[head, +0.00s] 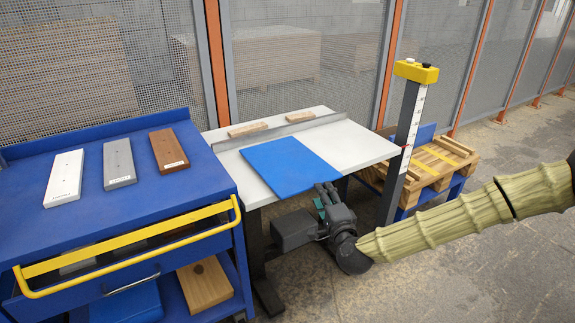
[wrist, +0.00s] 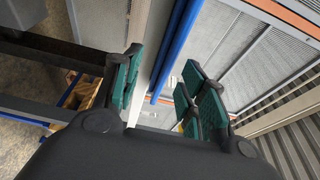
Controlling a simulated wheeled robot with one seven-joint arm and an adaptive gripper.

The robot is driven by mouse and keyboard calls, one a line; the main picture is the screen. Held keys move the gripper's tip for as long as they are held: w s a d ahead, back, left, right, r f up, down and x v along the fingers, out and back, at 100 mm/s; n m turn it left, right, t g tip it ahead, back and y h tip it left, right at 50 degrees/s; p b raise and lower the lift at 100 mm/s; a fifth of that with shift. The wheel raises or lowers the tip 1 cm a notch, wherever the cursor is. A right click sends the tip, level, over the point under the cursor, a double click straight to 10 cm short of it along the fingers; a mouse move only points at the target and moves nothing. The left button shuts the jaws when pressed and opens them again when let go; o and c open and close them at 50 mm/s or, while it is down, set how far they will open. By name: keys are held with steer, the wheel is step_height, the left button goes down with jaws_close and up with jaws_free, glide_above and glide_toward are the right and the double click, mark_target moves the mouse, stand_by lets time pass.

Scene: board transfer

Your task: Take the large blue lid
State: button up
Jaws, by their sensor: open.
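The large blue lid (head: 290,165) is a flat blue board lying on the white table, its near edge at the table's front edge. In the wrist view the lid (wrist: 177,50) shows edge-on as a narrow blue strip between the finger pads. My gripper (head: 326,196) is at the lid's front right corner, low beside the table edge. In the wrist view my gripper (wrist: 160,88) has its green-padded fingers apart, with a gap on both sides of the blue strip. The head view does not show clearly whether a finger touches the lid.
The white table (head: 370,148) carries a metal rail (head: 290,127) and two wooden blocks (head: 248,129) behind the lid. A blue cart (head: 110,215) with white, grey and brown boards stands left. A post with a yellow top (head: 415,72) stands right, before a wooden pallet (head: 440,160).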

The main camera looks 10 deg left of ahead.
steer(key=shift+r+x, duration=0.2)
steer(key=shift+x, duration=1.05)
steer(key=shift+r+x, duration=0.15)
steer(key=shift+x, duration=1.1)
jaws_close()
